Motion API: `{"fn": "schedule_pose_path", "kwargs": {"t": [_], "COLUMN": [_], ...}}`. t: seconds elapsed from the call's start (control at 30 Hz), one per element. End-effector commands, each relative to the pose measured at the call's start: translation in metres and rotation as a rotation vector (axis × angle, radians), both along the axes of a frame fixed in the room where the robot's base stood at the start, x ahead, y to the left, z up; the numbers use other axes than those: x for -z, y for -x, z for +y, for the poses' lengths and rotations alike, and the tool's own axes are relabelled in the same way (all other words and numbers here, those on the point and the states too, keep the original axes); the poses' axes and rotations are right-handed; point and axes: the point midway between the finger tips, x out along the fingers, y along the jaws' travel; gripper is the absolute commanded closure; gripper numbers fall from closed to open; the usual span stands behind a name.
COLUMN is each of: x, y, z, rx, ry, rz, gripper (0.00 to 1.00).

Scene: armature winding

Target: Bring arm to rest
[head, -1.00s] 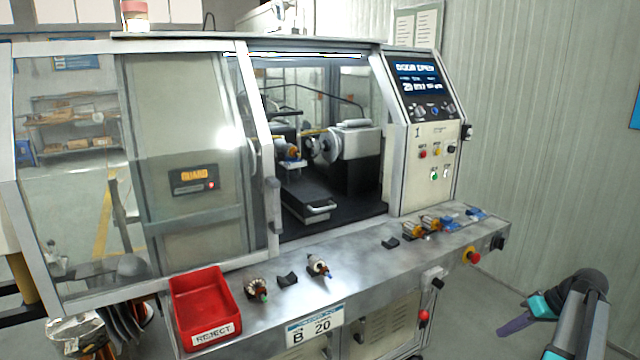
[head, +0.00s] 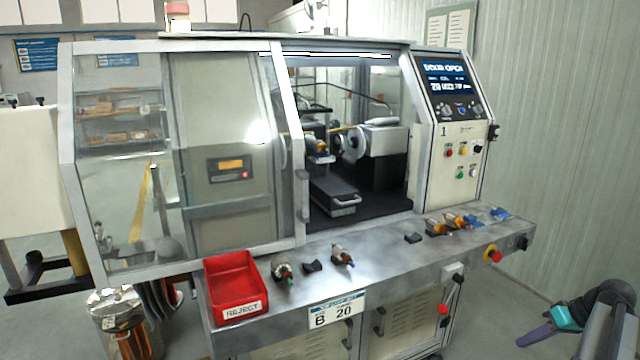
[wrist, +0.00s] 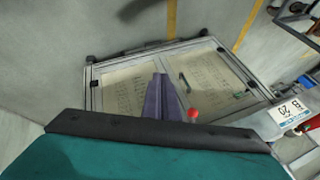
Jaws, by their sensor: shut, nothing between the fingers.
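My gripper (head: 537,336) shows at the lower right of the head view, out over the floor and apart from the machine. Its purple fingers are together with nothing between them. In the wrist view the shut fingers (wrist: 161,96) point toward the machine's lower cabinet doors (wrist: 125,88). My arm is folded at the right edge of the head view and partly cut off. The winding machine (head: 230,150) stands ahead with its door open and an armature (head: 322,150) inside.
A red emergency button (head: 493,256) sticks out at the shelf's right. Floor around my gripper is clear.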

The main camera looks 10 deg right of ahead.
Motion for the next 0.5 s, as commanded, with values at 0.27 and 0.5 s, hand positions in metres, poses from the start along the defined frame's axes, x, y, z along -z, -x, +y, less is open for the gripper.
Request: {"fn": "schedule_pose_path", "kwargs": {"t": [0.27, 0.5], "x": [0.022, 0.062], "y": [-0.028, -0.059], "z": [0.036, 0.099], "rx": [-0.064, -0.162], "ry": [-0.028, -0.076], "rz": [0.018, 0.056], "gripper": [1.00, 1.00]}}
